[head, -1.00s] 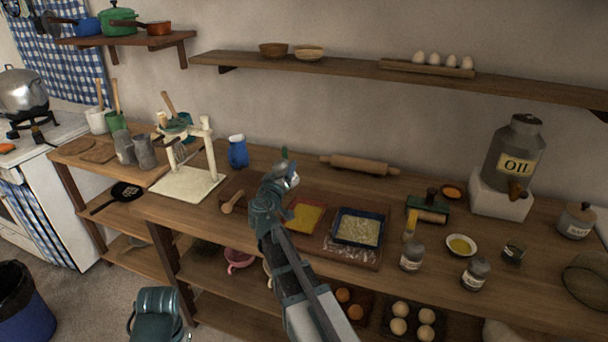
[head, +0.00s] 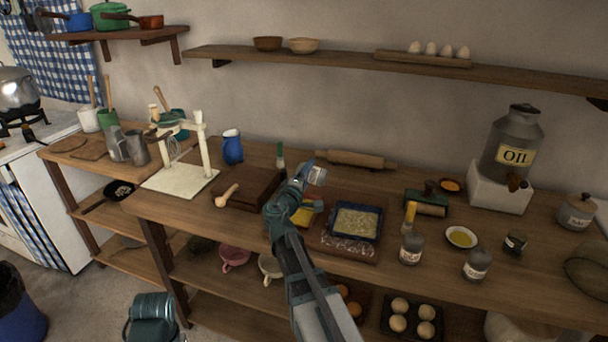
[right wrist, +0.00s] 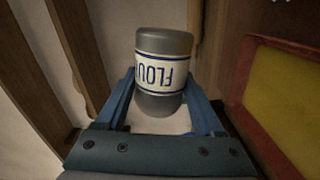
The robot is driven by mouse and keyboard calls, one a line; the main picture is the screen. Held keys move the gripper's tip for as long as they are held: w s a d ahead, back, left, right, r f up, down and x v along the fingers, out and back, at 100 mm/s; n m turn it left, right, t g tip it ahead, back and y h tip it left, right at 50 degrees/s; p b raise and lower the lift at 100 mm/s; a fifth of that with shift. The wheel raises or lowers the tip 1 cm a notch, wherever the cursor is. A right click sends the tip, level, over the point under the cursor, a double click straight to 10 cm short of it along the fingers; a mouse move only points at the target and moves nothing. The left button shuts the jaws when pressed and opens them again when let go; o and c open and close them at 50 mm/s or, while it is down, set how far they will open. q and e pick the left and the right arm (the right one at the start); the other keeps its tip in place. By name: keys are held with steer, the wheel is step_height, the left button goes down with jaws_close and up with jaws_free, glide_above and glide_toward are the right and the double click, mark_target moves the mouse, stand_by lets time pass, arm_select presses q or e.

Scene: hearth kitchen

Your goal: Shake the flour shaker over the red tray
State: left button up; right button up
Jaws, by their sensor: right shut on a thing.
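The flour shaker (right wrist: 163,70) is a grey cylinder with a white, blue-lettered FLOUR label. My right gripper (head: 303,180) is shut on it. In the right wrist view it sits between the blue fingers (right wrist: 162,112). In the head view only a small grey part of the shaker (head: 315,175) shows at the gripper's tip. The red tray with a yellow inside (head: 302,216) lies on the counter, partly hidden by my right gripper. In the right wrist view its red rim (right wrist: 285,45) is right of the shaker. No flour is seen falling.
A blue tray (head: 335,233) with pale contents lies right of the red tray. A brown board (head: 246,193) and a wooden mallet (head: 226,196) are to the left. A rolling pin (head: 350,159) lies behind. Jars (head: 411,251) stand at the right.

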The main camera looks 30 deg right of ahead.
steer(key=shift+s+d+f+n+b, duration=0.2)
steer(key=shift+f+n+b, duration=0.15)
steer(key=shift+f+n, duration=0.4)
steer(key=shift+r+n, duration=0.25)
steer(key=shift+n, duration=0.5)
steer(key=n, duration=0.6)
steer(key=shift+s+d+f+t+b, duration=0.2)
steer(key=shift+s+d+t+b, duration=0.1)
steer(key=shift+s+d+b, duration=0.1)
steer(key=shift+a, duration=0.1)
